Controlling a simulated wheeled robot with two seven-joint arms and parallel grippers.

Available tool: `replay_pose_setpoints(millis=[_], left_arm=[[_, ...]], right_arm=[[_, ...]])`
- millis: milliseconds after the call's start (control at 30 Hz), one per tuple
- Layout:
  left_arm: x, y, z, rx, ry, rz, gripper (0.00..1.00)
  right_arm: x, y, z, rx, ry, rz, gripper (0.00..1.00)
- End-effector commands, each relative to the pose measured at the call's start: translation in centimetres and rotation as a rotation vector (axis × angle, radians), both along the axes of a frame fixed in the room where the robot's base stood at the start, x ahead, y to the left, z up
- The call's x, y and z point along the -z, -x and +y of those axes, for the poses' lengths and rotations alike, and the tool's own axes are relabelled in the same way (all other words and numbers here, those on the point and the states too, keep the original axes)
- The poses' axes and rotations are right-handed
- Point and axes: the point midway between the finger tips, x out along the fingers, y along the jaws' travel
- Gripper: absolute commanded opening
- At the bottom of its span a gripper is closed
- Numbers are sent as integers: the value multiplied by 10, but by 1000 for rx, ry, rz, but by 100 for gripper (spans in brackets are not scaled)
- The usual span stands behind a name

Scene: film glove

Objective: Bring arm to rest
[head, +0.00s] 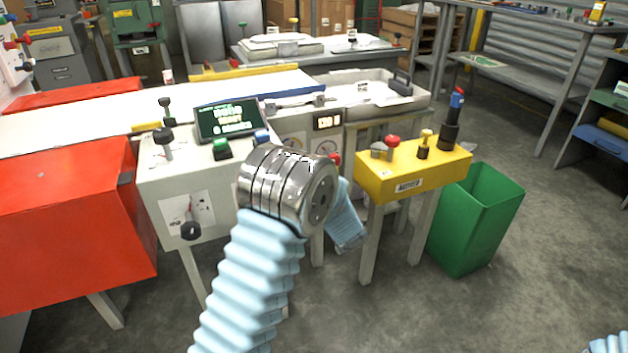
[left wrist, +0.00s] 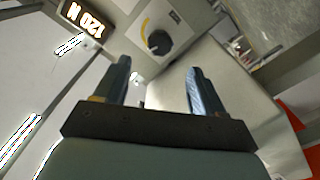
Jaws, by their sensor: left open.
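My left arm (head: 250,285), in a light blue ribbed sleeve with a metal joint, rises from the bottom middle of the head view. It bends down behind the joint in front of the machine. Its gripper is hidden there. In the left wrist view my left gripper (left wrist: 155,90) is open, its two dark blue fingers apart with nothing between them. A black knob (left wrist: 159,42) on a grey panel lies beyond the fingers. A small piece of my right arm's sleeve (head: 608,343) shows at the bottom right corner; its gripper is out of view.
A control console with a green-text screen (head: 228,119) stands behind my left arm. A lit display (head: 328,121) is on the machine front. A yellow button box (head: 414,172) and a green bin (head: 477,219) stand to the right. A red cabinet (head: 70,215) is at left. Floor at lower right is clear.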

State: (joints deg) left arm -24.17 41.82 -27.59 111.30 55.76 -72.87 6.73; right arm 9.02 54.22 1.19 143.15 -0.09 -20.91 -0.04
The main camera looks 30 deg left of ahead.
Motion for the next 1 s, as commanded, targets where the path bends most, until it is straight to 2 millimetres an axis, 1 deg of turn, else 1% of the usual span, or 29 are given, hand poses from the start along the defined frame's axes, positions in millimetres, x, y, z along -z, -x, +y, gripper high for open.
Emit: replay_pose_setpoints(millis=[200, 267, 300, 367, 467, 500, 533, 567, 600, 667, 700, 767, 800, 867, 900, 1000], left_arm=[[1, 0, 0, 1, 1, 2, 70], [7, 0, -1, 14, 3, 20, 70], [16, -1, -3, 33, 7, 47, 70], [40, 0, -8, 83, 20, 115, 70], [104, 9, -26, 220, 63, 301, 70], [134, 17, -38, 290, 88, 392, 70], [158, 26, -47, 346, 111, 463, 70], [180, 36, -57, 402, 135, 533, 70], [208, 53, -72, 477, 170, 626, 70], [246, 83, -94, 589, 224, 760, 70], [268, 105, -110, 665, 263, 847, 70], [296, 143, -134, 780, 323, 970, 70], [310, 169, -149, 855, 362, 1043, 70], [324, 206, -171, 964, 416, 1142, 70], [330, 229, -183, 1030, 448, 1197, 70], [336, 275, -207, 1168, 513, 1302, 70]], right_arm=[[0, 0, 0, 0, 0, 0, 43], [0, 0, 0, 0, 0, 0, 43], [0, 0, 0, 0, 0, 0, 43], [0, 0, 0, 0, 0, 0, 43], [0, 0, 0, 0, 0, 0, 43], [0, 0, 0, 0, 0, 0, 43], [0, 0, 0, 0, 0, 0, 43], [0, 0, 0, 0, 0, 0, 43], [0, 0, 0, 0, 0, 0, 43], [0, 0, 0, 0, 0, 0, 43], [0, 0, 0, 0, 0, 0, 43], [0, 0, 0, 0, 0, 0, 43], [0, 0, 0, 0, 0, 0, 43], [0, 0, 0, 0, 0, 0, 43], [0, 0, 0, 0, 0, 0, 43], [0, 0, 0, 0, 0, 0, 43]])
